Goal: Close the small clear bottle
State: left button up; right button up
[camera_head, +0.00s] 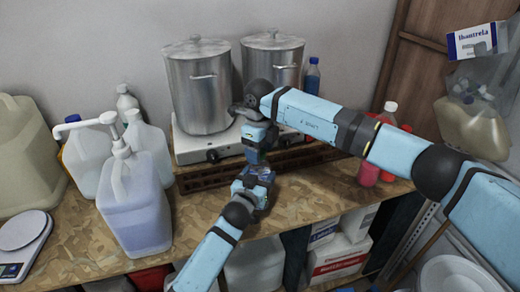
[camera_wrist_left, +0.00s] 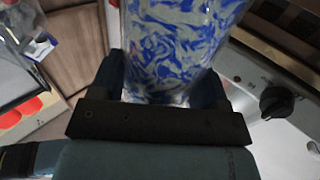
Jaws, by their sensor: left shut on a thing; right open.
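My left gripper (camera_head: 254,183) is shut on a clear bottle (camera_wrist_left: 175,45) in front of the stove. In the left wrist view the bottle stands between the two dark fingers, with blue and white swirls showing on it. Its top is cut off by that view's upper edge. In the head view the bottle is small and mostly covered by the grippers. My right gripper (camera_head: 254,153) points down just above the left one, over the bottle. It is open; I cannot tell whether it touches the bottle or holds a cap. No loose cap is clearly visible.
Two steel pots (camera_head: 200,90) stand on the stove (camera_head: 190,150) behind the grippers. A pump bottle (camera_head: 135,205) and white jugs stand to the left. A scale (camera_head: 22,240) lies at the far left. The wooden table (camera_head: 85,250) has free room at the front.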

notch_tip(320, 180, up, 12)
dwell(0.6)
pick_arm(q)
jog(key=o, duration=1.8)
jog(key=b+v, duration=0.2)
jog(key=v, duration=1.2)
pick_arm(e)
notch_tip(320, 180, down, 2)
jog(key=shift+f, duration=0.1)
